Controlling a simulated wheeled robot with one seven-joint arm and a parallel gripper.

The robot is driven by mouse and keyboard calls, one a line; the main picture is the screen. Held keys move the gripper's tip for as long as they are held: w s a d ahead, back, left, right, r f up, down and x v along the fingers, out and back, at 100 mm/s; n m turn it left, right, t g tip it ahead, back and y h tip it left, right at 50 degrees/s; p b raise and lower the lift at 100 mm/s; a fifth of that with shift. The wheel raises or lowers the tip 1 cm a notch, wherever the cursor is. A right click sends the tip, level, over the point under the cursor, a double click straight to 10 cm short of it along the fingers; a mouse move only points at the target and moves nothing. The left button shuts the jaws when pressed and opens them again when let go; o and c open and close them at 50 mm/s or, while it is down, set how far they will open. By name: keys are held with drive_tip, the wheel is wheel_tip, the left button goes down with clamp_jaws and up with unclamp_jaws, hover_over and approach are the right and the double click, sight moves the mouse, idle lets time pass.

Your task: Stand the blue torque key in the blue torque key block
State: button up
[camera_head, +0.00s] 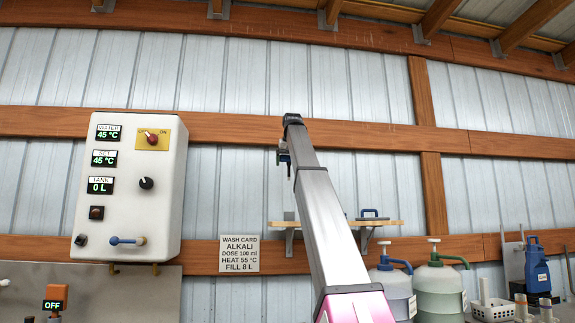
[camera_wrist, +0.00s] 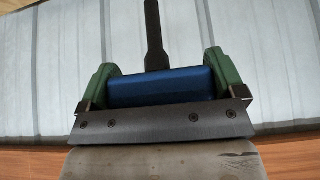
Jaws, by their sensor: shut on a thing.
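The blue torque key (camera_wrist: 160,88) is in my gripper (camera_wrist: 158,76) in the wrist view. Its blue handle lies crosswise between the two green fingers, which are shut on it. A dark shaft runs from the handle towards the top of the picture, and its end is out of frame. In the head view my gripper (camera_head: 284,158) is small and partly hidden behind my arm, above the left end of a wooden shelf (camera_head: 340,223).
A white control box (camera_head: 131,190) and a wash card (camera_head: 239,254) are on the wall at left. Pump jugs (camera_head: 437,285), a white basket (camera_head: 492,310) and a blue bottle (camera_head: 536,270) stand at lower right. My arm hides part of the shelf.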

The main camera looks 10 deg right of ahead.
idle(0.4)
wheel_tip(320, 180, down, 12)
idle(1.2)
drive_tip(key=shift+f, duration=2.4)
idle(0.6)
drive_tip(key=o, duration=1.3)
drive_tip(key=shift+s, duration=0.1)
drive_tip(key=v, duration=1)
drive_tip(key=shift+s+r, duration=0.15)
drive_tip(key=shift+r, duration=0.2)
